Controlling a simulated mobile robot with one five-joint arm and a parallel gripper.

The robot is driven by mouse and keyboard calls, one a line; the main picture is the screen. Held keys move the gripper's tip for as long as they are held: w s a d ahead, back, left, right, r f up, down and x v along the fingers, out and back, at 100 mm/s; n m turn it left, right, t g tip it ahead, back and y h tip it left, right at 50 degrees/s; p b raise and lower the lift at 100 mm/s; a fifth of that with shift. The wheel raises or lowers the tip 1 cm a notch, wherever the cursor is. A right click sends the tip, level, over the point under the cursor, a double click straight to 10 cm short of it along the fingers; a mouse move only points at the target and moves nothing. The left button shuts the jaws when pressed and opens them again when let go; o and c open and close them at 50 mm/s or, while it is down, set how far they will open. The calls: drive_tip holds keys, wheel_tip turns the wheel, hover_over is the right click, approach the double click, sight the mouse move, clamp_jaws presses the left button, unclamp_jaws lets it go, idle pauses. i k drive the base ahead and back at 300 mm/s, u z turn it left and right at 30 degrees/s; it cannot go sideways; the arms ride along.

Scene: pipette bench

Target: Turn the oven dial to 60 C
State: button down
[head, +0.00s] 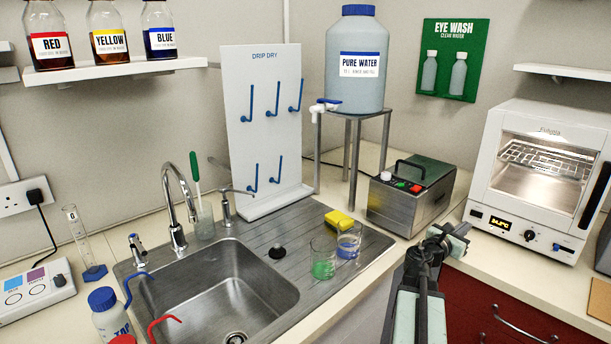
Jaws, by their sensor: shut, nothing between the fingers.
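The white oven (483,215) stands on the counter at the right of the head view. Its glass door is closed, with a wire rack visible inside. On its lower front is a small lit display (488,219) with yellow digits, which seem to read about 34.2 °C. To the right of the display is a small round knob (530,235), apparently the dial; its pointer setting is too small to read. My gripper (458,233) is shut and empty, left of the oven front and apart from the knob.
A steel box with a green lid (408,208) stands left of the oven. Two beakers, one with green liquid (323,262), and a yellow sponge (339,221) are on the drainboard. A brown board (600,300) lies front right. Bare counter lies before the oven.

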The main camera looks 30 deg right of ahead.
sight(529, 234)
drive_tip(key=k, duration=1)
